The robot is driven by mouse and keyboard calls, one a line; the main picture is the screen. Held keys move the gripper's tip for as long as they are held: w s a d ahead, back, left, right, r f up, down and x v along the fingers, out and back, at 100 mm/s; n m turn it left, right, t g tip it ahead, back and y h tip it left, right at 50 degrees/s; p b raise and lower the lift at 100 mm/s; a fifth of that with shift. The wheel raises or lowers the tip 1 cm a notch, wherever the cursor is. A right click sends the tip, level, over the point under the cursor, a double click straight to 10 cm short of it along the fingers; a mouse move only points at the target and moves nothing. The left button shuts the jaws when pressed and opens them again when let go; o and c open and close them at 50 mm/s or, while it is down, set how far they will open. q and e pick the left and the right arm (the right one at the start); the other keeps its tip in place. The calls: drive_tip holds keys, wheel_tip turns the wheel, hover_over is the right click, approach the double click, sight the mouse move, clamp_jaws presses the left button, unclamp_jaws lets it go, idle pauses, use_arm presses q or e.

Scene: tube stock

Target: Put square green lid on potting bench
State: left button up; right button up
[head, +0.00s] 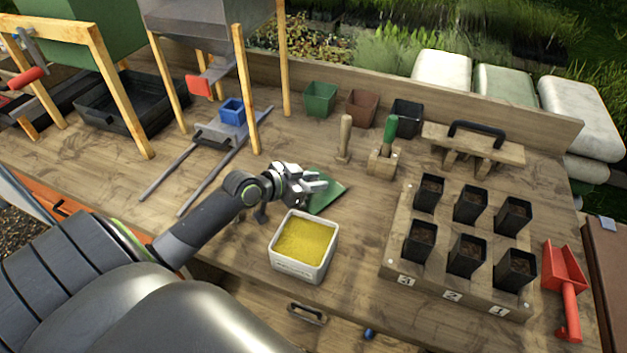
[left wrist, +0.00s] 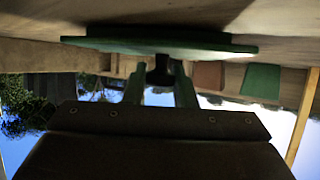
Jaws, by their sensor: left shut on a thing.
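The square green lid (head: 328,199) is in the head view just behind a square white tub (head: 301,272) of yellow material. My left gripper (head: 316,186) reaches over the lid and hides part of it. In the left wrist view the picture is upside down, and the lid (left wrist: 160,46) lies flat and close to the bench top. My left gripper (left wrist: 160,80) is shut on the lid's dark knob (left wrist: 160,72). I cannot tell whether the lid touches the potting bench (head: 370,220). My right gripper is not in view.
A wooden block (head: 383,162) with a green-handled tool and an upright wooden peg (head: 345,138) stand behind the lid. A rack (head: 405,268) of black pots is to the right. Bare bench lies between lid and rack.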

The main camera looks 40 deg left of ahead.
use_arm(q)
drive_tip(key=shift+f, duration=0.15)
drive_tip(key=o, duration=1)
drive_tip(key=shift+r, duration=0.25)
drive_tip(key=shift+s+a, duration=0.2)
drive_tip(key=shift+s, duration=0.1)
drive_tip(key=v, duration=0.9)
drive_tip(key=shift+s+r+p, duration=0.2)
drive_tip(key=shift+p, duration=0.1)
drive_tip(key=shift+v, duration=0.95)
